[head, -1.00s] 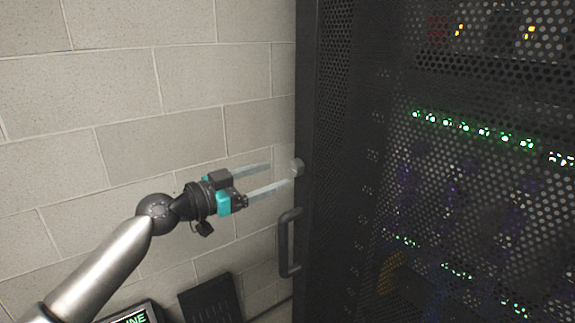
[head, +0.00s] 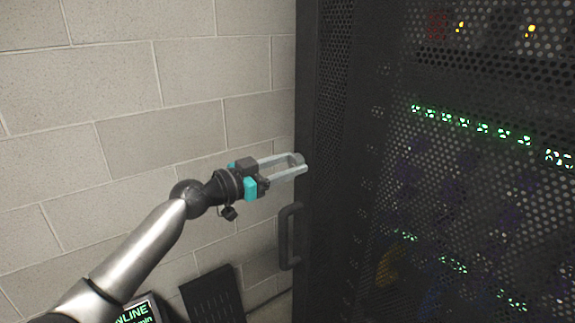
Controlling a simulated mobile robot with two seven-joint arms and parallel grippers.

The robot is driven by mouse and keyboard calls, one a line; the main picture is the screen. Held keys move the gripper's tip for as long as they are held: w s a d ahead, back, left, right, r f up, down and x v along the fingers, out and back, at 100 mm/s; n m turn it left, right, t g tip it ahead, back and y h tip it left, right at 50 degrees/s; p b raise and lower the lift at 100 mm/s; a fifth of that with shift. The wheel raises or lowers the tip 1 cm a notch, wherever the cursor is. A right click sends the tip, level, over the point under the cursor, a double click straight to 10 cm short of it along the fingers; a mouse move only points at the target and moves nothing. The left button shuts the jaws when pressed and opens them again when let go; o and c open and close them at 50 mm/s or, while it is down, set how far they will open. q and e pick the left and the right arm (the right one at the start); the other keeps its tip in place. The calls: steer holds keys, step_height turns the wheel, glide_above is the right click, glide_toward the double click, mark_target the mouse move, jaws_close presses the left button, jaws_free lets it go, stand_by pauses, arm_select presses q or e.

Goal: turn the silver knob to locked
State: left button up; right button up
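The silver knob (head: 299,160) is a small round knob on the left edge of the dark rack door (head: 334,130), above the door's handle. My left gripper (head: 300,163) reaches it from the left, with its two pale fingers around the knob, one on the upper side and one on the lower side. The fingertips partly hide the knob. I cannot tell whether both fingers touch it or how far the knob is turned. My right gripper is not in view.
A dark bar handle (head: 286,237) sticks out of the door just below the knob. A pale block wall (head: 150,90) stands behind my arm. A screen (head: 136,314) with green letters and a dark panel (head: 213,296) are at the bottom.

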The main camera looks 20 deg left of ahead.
arm_select(q)
jaws_close()
stand_by(0.4)
steer(key=n, duration=0.5)
steer(key=shift+n, duration=0.4)
steer(key=n+p, duration=0.2)
steer(key=n, duration=0.3)
steer(key=shift+r, duration=0.1)
steer(key=n+p, duration=0.1)
steer(key=n, duration=0.2)
steer(key=shift+n+g+p, duration=0.3)
steer(key=shift+n+p, duration=0.05)
steer(key=shift+n, duration=0.05)
steer(key=shift+n+p, duration=0.75)
steer(key=shift+n, duration=0.65)
